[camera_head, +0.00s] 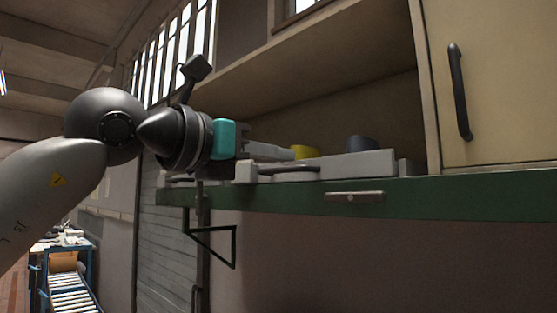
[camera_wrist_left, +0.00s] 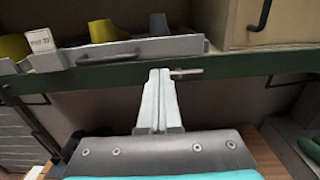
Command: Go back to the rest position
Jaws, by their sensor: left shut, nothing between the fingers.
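My left gripper (camera_head: 262,150) reaches in from the left at the height of the green shelf (camera_head: 450,200). In the left wrist view its two fingers (camera_wrist_left: 159,85) are together, with nothing between them. They point toward the shelf's front edge, where a small metal plate (camera_head: 354,197) is fixed. A grey tray (camera_head: 330,165) with a dark handle lies on the shelf, beyond the fingers in the left wrist view. I cannot tell whether the fingers touch anything. My right gripper does not show in either view.
A yellow item (camera_head: 306,152) and a dark blue item (camera_head: 361,143) show behind the tray's front wall. A beige cabinet door (camera_head: 500,80) with a black handle stands at the right. A green triangular bracket (camera_head: 212,245) hangs under the shelf. A roller conveyor (camera_head: 72,295) is at lower left.

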